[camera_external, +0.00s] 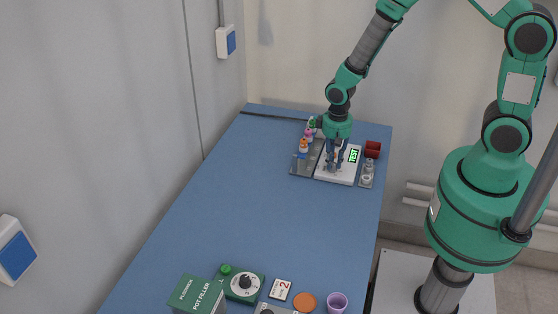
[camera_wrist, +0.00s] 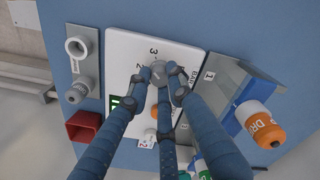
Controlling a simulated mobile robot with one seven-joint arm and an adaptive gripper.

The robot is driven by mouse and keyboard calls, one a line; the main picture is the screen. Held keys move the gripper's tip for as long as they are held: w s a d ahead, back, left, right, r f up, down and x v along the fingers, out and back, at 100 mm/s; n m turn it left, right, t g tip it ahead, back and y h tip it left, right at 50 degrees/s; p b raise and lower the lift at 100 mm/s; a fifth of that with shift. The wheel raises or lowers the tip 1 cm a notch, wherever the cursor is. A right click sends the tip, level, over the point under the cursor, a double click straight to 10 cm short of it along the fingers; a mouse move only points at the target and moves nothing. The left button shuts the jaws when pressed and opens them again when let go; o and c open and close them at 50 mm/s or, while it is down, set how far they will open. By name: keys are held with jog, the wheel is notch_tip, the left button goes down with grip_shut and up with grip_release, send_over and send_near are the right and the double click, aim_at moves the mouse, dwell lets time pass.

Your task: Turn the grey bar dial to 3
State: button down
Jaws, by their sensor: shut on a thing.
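The grey bar dial (camera_wrist: 159,72) sits on a white panel (camera_wrist: 125,45) with the numbers 3 and 2 printed near it in the wrist view. My gripper (camera_wrist: 160,76) has its fingers closed around the dial; it also shows over the panel in the external view (camera_external: 335,165). The fingers cover most of the dial, so I cannot tell which number it points at. The panel (camera_external: 347,178) lies at the far end of the blue table. A display with green TEST lettering (camera_external: 353,156) is on the panel.
Left of the panel stand bottles with orange (camera_external: 303,144) and pink caps. Right of it are a red bin (camera_external: 373,149) and grey fittings (camera_external: 367,179). A green box (camera_external: 198,296), a green dial unit (camera_external: 242,283) and a purple cup (camera_external: 337,302) are nearer. The middle table is clear.

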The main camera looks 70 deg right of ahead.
aim_at(333, 163)
jog(key=shift+m, duration=1.4)
jog(key=c, duration=1.6)
grip_release()
jog(key=shift+o, duration=0.2)
jog(key=shift+r, duration=0.1)
notch_tip(333, 163, up, 12)
